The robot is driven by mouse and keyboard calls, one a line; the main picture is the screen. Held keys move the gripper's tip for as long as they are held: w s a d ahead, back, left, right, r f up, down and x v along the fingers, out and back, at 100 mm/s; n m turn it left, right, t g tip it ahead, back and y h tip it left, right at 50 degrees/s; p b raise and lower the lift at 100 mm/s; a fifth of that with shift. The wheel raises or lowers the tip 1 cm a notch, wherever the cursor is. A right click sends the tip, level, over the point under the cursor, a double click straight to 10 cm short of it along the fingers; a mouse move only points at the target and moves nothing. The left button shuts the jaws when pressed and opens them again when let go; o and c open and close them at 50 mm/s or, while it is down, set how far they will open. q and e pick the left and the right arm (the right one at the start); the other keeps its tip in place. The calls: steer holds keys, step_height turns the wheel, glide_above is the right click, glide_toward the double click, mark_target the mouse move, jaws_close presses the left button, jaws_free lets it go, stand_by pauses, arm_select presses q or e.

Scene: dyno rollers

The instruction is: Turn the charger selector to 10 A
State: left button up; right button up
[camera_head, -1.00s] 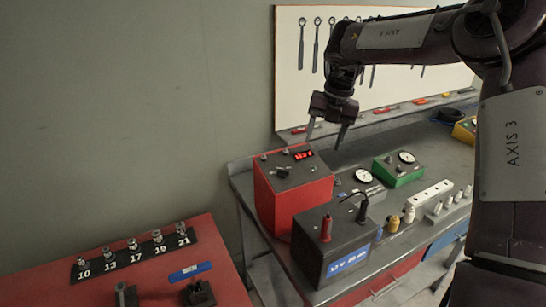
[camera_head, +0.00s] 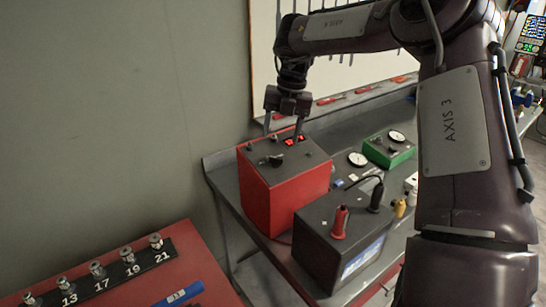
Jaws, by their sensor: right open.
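The red charger (camera_head: 288,198) stands on the grey workbench against the wall. Its dark top panel carries a selector knob (camera_head: 273,160), a lit red display (camera_head: 294,140) and small posts. The marks around the knob are too small to read. My right gripper (camera_head: 283,137) is open and points down over the far part of the charger's top, behind the knob. One finger is near the display and partly covers the panel there. I cannot tell whether the fingers touch the panel. My left gripper is out of view.
A dark battery (camera_head: 340,240) with red and black clamps stands in front of the charger. A green meter box (camera_head: 388,150) is to the right. A red cabinet (camera_head: 210,285) with a socket rail (camera_head: 104,276) is at lower left. A tool board (camera_head: 340,75) stands behind.

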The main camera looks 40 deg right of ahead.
mark_target(276, 157)
steer(key=f, duration=0.2)
steer(key=f+p, duration=0.1)
steer(key=f, duration=0.1)
steer(key=f+p, duration=0.1)
steer(key=f, duration=0.1)
steer(key=shift+w+a+f, duration=0.25)
steer(key=shift+a+f, duration=0.1)
steer(key=shift+w+f, duration=0.15)
steer(key=shift+f, duration=0.1)
steer(key=shift+a, duration=0.1)
steer(key=shift+c, duration=1.3)
steer(key=c, duration=0.7)
